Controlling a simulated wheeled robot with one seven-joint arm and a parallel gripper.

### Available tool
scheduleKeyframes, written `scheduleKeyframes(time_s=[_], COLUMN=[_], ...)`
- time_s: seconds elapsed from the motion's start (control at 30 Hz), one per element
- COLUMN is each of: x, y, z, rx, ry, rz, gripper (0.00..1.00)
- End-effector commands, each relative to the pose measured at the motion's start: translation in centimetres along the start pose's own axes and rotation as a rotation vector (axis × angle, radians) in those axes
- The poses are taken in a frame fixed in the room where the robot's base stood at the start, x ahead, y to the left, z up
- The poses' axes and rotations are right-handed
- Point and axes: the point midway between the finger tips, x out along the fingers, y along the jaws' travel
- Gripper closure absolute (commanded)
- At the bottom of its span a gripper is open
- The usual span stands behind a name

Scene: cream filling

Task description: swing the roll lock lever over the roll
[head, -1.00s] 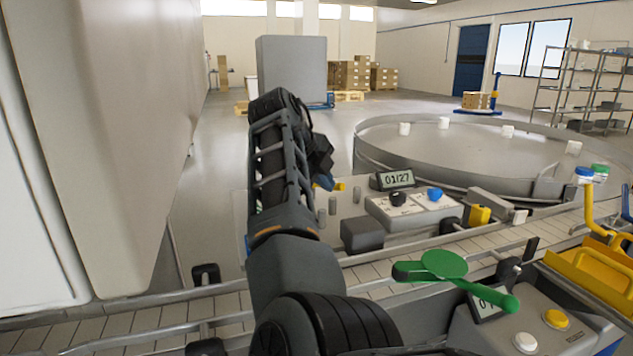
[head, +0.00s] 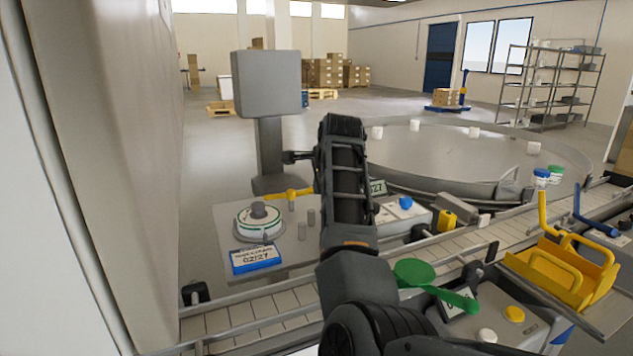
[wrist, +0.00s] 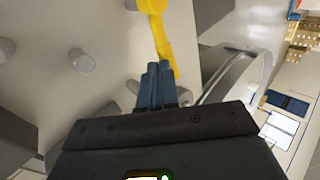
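A white roll with a green edge and a grey hub (head: 258,220) sits on the grey plate at the left in the head view. The yellow lever (head: 288,195) lies behind the roll, between it and my arm; its round pivot end stands on a post. In the wrist view the lever (wrist: 163,40) runs from the top edge down beside my fingertips. My gripper (wrist: 157,72) shows there with its two dark blue fingers together, close to the lever's end. I see nothing between them, and contact is unclear. My arm hides the gripper in the head view.
Grey pegs (head: 302,231) stand on the plate right of the roll. A blue-framed label (head: 258,259) lies in front of it. A grey column with a box head (head: 267,85) rises behind. A conveyor (head: 255,312) crosses in front, and a green scoop-like piece (head: 425,275) lies right.

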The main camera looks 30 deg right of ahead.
Motion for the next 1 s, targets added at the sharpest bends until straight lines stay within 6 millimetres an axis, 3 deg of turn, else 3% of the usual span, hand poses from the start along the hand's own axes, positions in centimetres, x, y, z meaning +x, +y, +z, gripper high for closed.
scheduleKeyframes(time_s=[0.53,1.0], x=[1.6,2.0], y=[-2.2,-2.4], z=[-0.9,-0.7], rx=[-0.338,-0.337], ry=[-0.285,-0.282], rz=[0.002,0.002], gripper=[1.0,1.0])
